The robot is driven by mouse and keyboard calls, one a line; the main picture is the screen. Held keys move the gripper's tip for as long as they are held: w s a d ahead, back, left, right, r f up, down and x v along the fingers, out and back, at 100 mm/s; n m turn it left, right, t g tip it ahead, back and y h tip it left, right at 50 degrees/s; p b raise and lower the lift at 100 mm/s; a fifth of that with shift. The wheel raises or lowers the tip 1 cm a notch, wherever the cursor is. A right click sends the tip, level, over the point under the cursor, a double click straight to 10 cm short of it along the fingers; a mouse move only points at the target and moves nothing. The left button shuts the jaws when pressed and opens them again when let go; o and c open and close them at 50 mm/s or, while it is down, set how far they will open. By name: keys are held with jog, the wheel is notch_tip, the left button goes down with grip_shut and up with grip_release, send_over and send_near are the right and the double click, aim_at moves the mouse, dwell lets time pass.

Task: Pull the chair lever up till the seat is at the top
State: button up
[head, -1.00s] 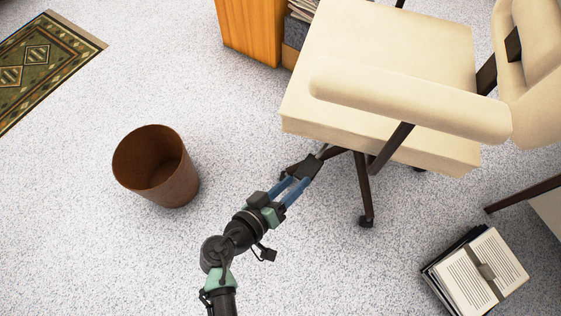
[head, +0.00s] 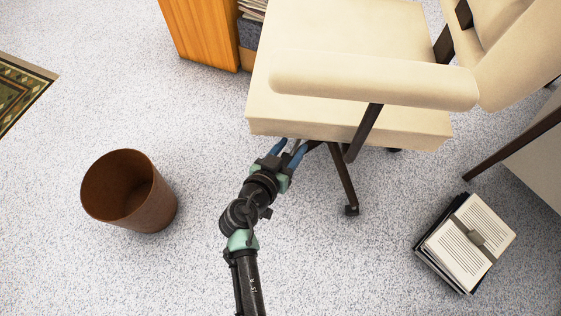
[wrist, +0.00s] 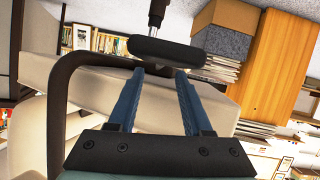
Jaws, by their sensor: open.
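The chair's cream seat (head: 350,75) fills the upper middle of the head view, with the armrest (head: 370,82) over it. My gripper (head: 293,147) is at the seat's lower left edge, its two blue fingers open and their tips partly under the seat. In the head view, the seat edge and my gripper mostly hide the lever.
A brown waste bin (head: 128,190) stands on the floor to the left. A stack of papers (head: 467,240) lies at the lower right. A wooden cabinet (head: 203,35) stands behind the chair. A chair leg (head: 342,180) is just right of my gripper. Speckled floor is clear between bin and chair.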

aim_at(296, 144)
jog(key=shift+b+x, duration=0.3)
jog(key=shift+x, duration=1.25)
grip_shut()
